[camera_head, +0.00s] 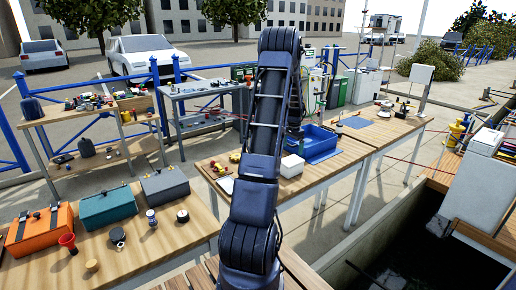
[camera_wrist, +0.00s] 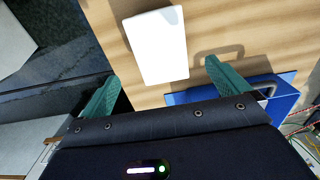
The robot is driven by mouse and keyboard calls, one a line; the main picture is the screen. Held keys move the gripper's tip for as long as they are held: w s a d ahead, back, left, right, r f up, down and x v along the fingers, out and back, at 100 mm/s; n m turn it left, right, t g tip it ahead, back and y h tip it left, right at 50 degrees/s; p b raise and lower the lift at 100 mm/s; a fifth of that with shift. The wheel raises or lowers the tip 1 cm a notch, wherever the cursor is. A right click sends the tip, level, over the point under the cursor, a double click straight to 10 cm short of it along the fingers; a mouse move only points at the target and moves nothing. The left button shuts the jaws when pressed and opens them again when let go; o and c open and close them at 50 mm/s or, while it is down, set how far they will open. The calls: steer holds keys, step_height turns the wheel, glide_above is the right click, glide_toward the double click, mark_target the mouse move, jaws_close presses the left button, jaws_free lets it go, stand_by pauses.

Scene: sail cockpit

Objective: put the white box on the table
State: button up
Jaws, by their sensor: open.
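The white box (camera_head: 292,165) sits on the wooden table (camera_head: 318,178), close to its edge and just in front of a blue tray (camera_head: 316,142). In the wrist view the white box (camera_wrist: 155,45) shows a plain pale face, with bare wood to its right. My gripper (camera_wrist: 162,70) is open, with one green finger at either side of the box's near end. Gaps show between the fingers and the box, and nothing is held. In the head view my arm hides part of the table, and the fingers cannot be made out.
The blue tray (camera_wrist: 258,98) lies by the right finger in the wrist view. Dark water (camera_head: 420,235) lies beyond the table at the right. A workbench (camera_head: 150,245) with an orange toolbox (camera_head: 38,232) and a teal toolbox (camera_head: 107,208) stands at the left.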

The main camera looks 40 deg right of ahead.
steer(key=w+a+r+n+t, duration=0.1)
steer(key=a+r+n, duration=0.2)
steer(key=a+r, duration=0.6)
steer(key=a+r+n+h, duration=0.15)
steer(key=a+r, duration=0.45)
steer(key=a, duration=0.7)
steer(key=w+a+r+n+t+y, duration=0.1)
steer(key=a+r+n, duration=0.3)
steer(key=a+r, duration=0.5)
steer(key=s+a+r+n+t, duration=0.1)
steer(key=s+a+n, duration=0.1)
steer(key=s+a, duration=0.45)
steer(key=s+a+r+n, duration=0.2)
steer(key=s+a+n, duration=0.1)
steer(key=a, duration=0.7)
steer(key=s+a+f+n+t, duration=0.1)
steer(key=s+a+n, duration=0.3)
steer(key=s+a, duration=0.5)
steer(key=s, duration=0.3)
steer(key=shift+s+a+f+t, duration=0.3)
steer(key=shift+f, duration=0.1)
